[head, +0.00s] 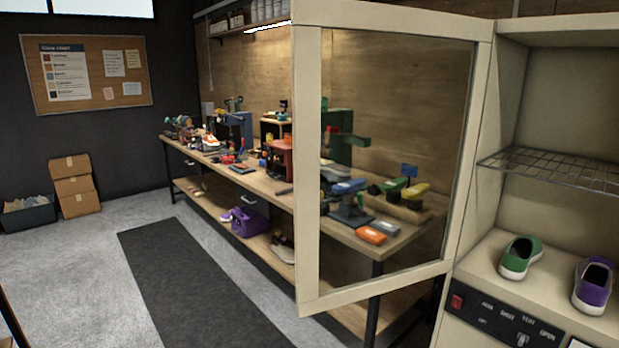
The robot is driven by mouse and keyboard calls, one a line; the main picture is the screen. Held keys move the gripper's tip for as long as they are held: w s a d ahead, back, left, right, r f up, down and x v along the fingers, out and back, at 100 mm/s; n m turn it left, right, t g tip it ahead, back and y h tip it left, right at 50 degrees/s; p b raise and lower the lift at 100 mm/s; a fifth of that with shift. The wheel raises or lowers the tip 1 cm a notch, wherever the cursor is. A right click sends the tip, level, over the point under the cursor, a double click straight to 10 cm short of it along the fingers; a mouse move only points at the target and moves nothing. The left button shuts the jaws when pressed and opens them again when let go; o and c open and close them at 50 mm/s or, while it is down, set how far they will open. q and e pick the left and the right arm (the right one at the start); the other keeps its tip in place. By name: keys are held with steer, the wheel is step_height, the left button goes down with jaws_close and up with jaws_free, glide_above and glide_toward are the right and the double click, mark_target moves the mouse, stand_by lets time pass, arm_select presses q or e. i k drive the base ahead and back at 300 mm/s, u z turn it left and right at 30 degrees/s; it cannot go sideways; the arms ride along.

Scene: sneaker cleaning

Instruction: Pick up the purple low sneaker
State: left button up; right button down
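A purple low sneaker (592,288) with a white sole stands on the floor of the cream cabinet at the far right. Its toe points toward me. A green sneaker (520,257) with a white sole stands to its left, apart from it. Another small purple and white shoe (227,215) seems to lie on the workbench's lower shelf, too small to tell its type. Neither of my grippers is in view.
The cabinet's glass door (306,170) stands open, in front of part of the workbench (345,236). A wire rack (555,168) hangs above the sneakers. A control panel (505,322) is below them. A dark mat (190,275) lies on clear floor. Cardboard boxes (75,186) stand far left.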

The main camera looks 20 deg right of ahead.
mark_target(594, 277)
steer(key=u, duration=0.5)
steer(key=i, duration=2.7)
steer(key=z, duration=3.65)
steer(key=i, duration=0.45)
steer(key=u, duration=0.7)
steer(key=k, duration=0.85)
steer(key=z, duration=0.75)
steer(key=i, duration=0.5)
steer(key=u, duration=0.05)
